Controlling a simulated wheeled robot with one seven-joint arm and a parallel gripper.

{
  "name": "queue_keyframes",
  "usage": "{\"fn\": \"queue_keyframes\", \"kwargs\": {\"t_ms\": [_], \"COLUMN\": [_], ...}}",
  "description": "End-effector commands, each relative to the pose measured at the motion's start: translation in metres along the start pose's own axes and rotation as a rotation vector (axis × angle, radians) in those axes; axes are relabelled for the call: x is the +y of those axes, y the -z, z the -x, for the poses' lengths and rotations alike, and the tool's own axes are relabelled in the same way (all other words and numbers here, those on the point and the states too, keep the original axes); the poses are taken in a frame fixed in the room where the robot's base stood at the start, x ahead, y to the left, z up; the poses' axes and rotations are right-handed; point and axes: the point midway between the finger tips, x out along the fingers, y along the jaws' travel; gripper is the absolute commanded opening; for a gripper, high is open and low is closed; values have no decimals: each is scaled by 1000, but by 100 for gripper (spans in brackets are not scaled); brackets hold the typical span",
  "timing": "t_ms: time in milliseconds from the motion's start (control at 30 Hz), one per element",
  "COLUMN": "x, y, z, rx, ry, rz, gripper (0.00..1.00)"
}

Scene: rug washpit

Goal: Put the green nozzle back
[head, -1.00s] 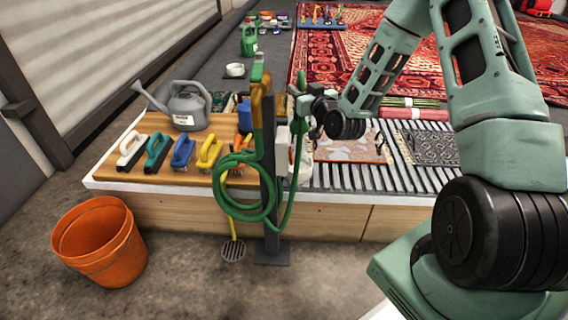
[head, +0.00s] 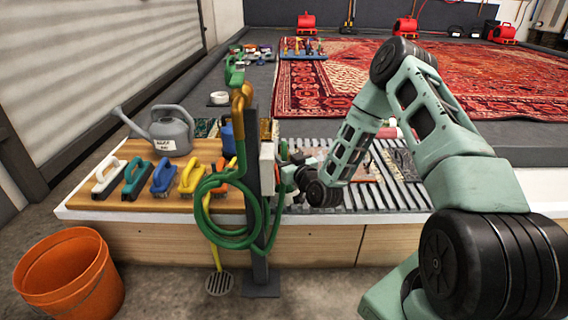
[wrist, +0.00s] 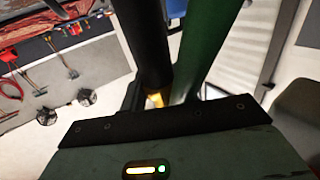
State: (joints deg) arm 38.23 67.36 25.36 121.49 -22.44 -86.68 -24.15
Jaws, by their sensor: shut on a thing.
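The green nozzle (head: 283,151) is upright at the right side of the dark post (head: 252,150), close to the pale box (head: 267,168) on it. My gripper (head: 288,176) is shut on the nozzle, partly hidden by the post and box. In the wrist view a large green part (wrist: 213,45) stands beside a dark upright shape. The green hose (head: 205,212) hangs in loops on the post's left and runs up to the nozzle. I cannot tell whether the nozzle touches the box.
Several coloured brushes (head: 163,178) and a grey watering can (head: 170,132) stand on the wooden board left of the post. An orange bucket (head: 70,275) is on the floor at lower left. The slatted rack (head: 400,195) lies right of the post.

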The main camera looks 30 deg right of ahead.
Motion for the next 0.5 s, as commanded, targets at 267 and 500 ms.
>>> {"fn": "queue_keyframes", "kwargs": {"t_ms": [267,500], "x": [0,0], "y": [-7,-10], "z": [0,0], "rx": [3,1], "ry": [0,0], "rz": [0,0], "gripper": [7,52]}}
